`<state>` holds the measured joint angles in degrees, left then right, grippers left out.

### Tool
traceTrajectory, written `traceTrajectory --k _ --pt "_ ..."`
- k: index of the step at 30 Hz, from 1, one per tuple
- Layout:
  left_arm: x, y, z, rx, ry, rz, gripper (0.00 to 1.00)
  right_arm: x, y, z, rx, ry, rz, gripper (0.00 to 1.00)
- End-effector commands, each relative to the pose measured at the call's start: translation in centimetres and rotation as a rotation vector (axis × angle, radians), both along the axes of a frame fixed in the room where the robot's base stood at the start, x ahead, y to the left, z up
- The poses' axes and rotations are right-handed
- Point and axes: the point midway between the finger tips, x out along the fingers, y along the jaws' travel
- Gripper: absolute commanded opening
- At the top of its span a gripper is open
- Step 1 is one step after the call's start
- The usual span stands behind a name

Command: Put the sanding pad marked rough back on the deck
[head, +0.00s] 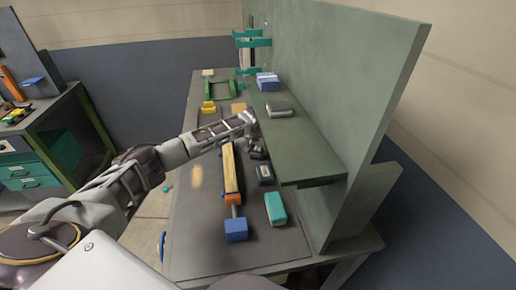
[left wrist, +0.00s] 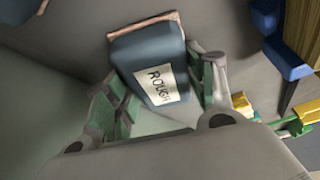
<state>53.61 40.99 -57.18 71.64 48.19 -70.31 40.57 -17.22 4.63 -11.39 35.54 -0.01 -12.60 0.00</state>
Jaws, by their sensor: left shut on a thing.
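The sanding pad marked rough (left wrist: 140,52) is a dark blue-grey block with a pale brown edge and a white label reading ROUGH. It shows in the left wrist view between the fingers of my left gripper (left wrist: 158,82), which is shut on it. In the head view my left gripper (head: 252,122) is over the grey bench top (head: 205,235), at the left edge of the green shelf (head: 310,150). The held pad cannot be made out clearly there. My right gripper is not in view.
Dark blocks (head: 265,174) and a teal block (head: 275,208) lie on the bench right of a wooden piece (head: 233,172) with a blue end (head: 236,230). A grey block (head: 279,109) and a blue-white stack (head: 267,81) are on the shelf. A tall green panel (head: 340,80) stands behind it.

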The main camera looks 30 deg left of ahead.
Motion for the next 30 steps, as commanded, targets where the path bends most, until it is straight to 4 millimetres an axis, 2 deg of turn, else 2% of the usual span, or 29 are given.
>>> traceTrajectory --k 10,29,30 --pt "0.0 0.0 -0.2 0.0 0.0 0.0 0.32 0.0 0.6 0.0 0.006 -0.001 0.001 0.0" --pt "-0.3 0.0 -1.8 0.0 0.008 0.0 0.33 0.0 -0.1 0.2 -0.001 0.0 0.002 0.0" --pt "-0.3 0.0 -1.9 0.001 0.01 0.0 0.56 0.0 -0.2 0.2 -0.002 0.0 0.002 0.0"
